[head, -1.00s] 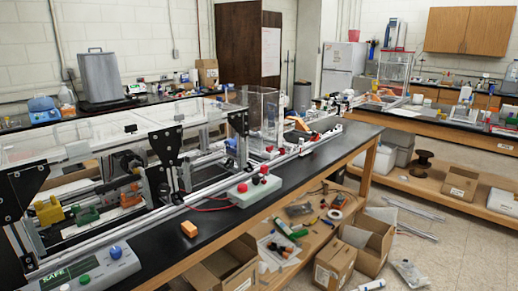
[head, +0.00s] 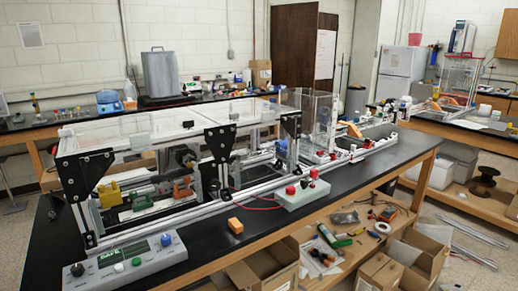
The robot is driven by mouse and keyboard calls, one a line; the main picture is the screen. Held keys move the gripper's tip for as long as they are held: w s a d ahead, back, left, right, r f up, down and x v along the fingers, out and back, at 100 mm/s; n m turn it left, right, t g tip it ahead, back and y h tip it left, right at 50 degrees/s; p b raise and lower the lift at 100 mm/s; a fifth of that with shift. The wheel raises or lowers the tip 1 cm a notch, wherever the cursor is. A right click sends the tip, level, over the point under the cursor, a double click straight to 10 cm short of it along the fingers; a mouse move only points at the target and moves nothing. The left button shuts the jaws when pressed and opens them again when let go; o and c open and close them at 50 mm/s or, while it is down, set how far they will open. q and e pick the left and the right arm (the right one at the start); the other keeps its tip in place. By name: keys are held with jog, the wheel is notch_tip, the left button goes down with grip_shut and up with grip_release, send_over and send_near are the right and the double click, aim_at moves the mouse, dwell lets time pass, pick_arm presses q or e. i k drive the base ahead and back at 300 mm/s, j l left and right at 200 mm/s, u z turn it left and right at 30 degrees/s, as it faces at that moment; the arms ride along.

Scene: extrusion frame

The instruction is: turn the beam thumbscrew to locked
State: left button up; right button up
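The extrusion frame (head: 165,218) stands on the black bench, with clear panels on top and black corner brackets. Inside it are a yellow part (head: 109,194), a green part (head: 143,203) and an orange part (head: 182,188). I cannot make out which small part is the beam thumbscrew, nor its position. A grey control box (head: 150,262) in front has a display reading SAFE, a black knob and blue, green and white buttons. Neither of my grippers is in view.
A pale box with red knobs (head: 290,198) and an orange block (head: 235,226) sit on the bench (head: 205,246) before the frame. Open cardboard boxes (head: 262,268) and loose tools lie on the lower shelf. The bench's front strip is partly clear.

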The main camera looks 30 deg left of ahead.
aim_at(65, 133)
jog(key=u, duration=2.35)
jog(key=j, duration=0.1)
